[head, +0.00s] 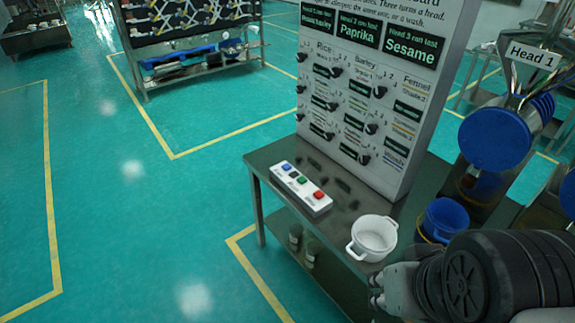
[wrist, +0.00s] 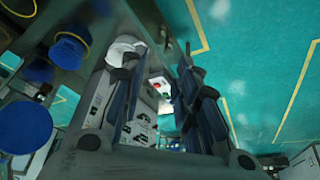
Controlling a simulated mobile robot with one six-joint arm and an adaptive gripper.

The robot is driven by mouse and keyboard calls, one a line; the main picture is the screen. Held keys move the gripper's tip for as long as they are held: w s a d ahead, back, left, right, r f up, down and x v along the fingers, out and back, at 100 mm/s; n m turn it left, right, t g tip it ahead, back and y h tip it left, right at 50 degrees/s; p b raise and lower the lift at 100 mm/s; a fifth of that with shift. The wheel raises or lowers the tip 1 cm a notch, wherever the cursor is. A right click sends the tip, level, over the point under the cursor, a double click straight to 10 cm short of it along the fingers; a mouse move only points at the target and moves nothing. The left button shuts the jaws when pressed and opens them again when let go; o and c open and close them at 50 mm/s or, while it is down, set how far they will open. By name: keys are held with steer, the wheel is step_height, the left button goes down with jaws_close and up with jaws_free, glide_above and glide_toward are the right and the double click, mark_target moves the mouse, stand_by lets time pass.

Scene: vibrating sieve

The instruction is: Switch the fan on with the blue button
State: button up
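A white button box (head: 300,188) lies on the metal table in front of the tall board. My gripper (head: 378,290) is at the lower right in the head view, near the table's front edge and apart from the box. In the wrist view my gripper (wrist: 164,62) has its fingers spread with nothing held between them. Part of the box (wrist: 160,88) shows between the fingers. I cannot identify the fan.
A white two-handled pot (head: 374,238) stands on the table between my gripper and the box. A blue bucket (head: 445,218) stands to its right. The tall knob board (head: 385,90) rises behind the box. The Head 1 machine (head: 497,140) is at the right.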

steer(key=shift+c, duration=0.3)
jaws_close()
stand_by(1.1)
